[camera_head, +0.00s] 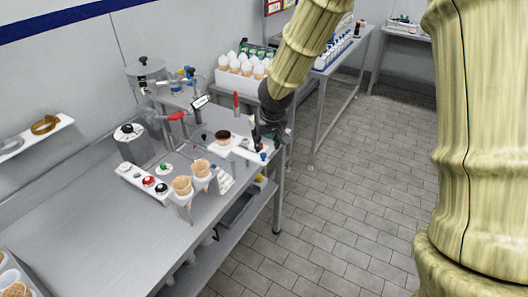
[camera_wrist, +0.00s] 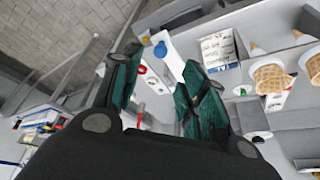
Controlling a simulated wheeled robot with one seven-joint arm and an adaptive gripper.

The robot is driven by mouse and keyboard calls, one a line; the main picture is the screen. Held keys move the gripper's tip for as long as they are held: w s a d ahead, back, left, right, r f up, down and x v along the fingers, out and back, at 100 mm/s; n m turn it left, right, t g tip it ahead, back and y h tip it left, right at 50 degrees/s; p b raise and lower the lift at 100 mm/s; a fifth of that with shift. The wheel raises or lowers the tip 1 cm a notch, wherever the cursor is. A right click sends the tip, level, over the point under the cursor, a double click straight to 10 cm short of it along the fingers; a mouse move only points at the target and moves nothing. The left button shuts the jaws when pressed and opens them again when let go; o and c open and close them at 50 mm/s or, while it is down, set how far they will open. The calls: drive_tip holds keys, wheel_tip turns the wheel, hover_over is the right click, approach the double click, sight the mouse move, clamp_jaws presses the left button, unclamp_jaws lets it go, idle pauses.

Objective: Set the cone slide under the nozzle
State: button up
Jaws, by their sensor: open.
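My gripper (camera_head: 268,135) is open at the right end of the bench, beside a white slide plate (camera_head: 240,149). A cone with a dark brown top (camera_head: 222,136) stands at the left part of this plate. In the wrist view the two green-padded fingers (camera_wrist: 157,68) are apart, with a white strip with a blue knob (camera_wrist: 160,50) showing between them. I cannot tell whether the fingers touch it. Red-handled dispensing fittings (camera_head: 178,116) stand behind the plate. I cannot make out the nozzle opening.
A crate of white-topped cones (camera_head: 235,80) stands behind.

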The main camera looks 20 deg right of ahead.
sight(264, 154)
drive_tip(key=shift+x, duration=4.1)
clamp_jaws()
